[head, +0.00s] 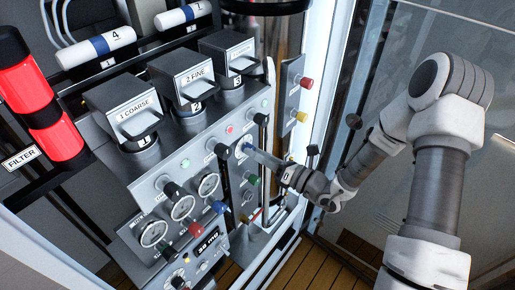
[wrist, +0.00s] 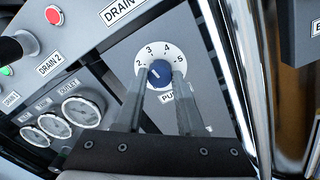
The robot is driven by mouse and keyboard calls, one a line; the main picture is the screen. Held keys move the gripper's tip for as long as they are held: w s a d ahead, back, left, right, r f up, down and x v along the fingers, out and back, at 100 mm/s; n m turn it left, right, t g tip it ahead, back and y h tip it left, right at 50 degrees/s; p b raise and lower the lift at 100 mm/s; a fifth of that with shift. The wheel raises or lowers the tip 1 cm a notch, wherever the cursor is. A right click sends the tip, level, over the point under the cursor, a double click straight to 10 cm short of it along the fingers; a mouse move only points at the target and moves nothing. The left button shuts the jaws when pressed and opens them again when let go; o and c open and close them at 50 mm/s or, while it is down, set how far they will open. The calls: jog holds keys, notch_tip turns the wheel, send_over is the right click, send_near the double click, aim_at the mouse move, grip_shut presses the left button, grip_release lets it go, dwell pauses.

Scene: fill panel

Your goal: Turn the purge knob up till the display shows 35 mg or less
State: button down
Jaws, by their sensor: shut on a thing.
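The purge knob (wrist: 160,73) is blue with a white pointer mark, on a white dial whose numbers 2 to 5 show in the wrist view. The mark points up and slightly left, roughly towards 3. The label below is partly hidden and only "PU" reads. My gripper (wrist: 160,84) is shut on the knob, one finger on each side. In the head view my gripper (head: 250,150) reaches the panel from the right and mostly covers the knob. The display (head: 207,243) is low on the panel; it reads in the thirties of mg, its last digit unclear.
Filter housings 1 COARSE (head: 135,112) and 2 FINE (head: 193,80) stand at the panel's top. Three gauges (wrist: 80,111) and the DRAIN 2 button (wrist: 54,15) lie left of the knob. A vertical metal rail (wrist: 240,75) runs close on its right.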

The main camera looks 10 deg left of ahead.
jog(key=shift+m+p, duration=0.55)
jog(key=shift+m, duration=0.35)
jog(key=c, duration=0.5)
grip_release()
jog(key=shift+d, duration=0.1)
jog(key=b+v, duration=0.1)
jog(key=v, duration=1.6)
jog(key=shift+s+d+b, duration=0.1)
jog(key=shift+b, duration=0.25)
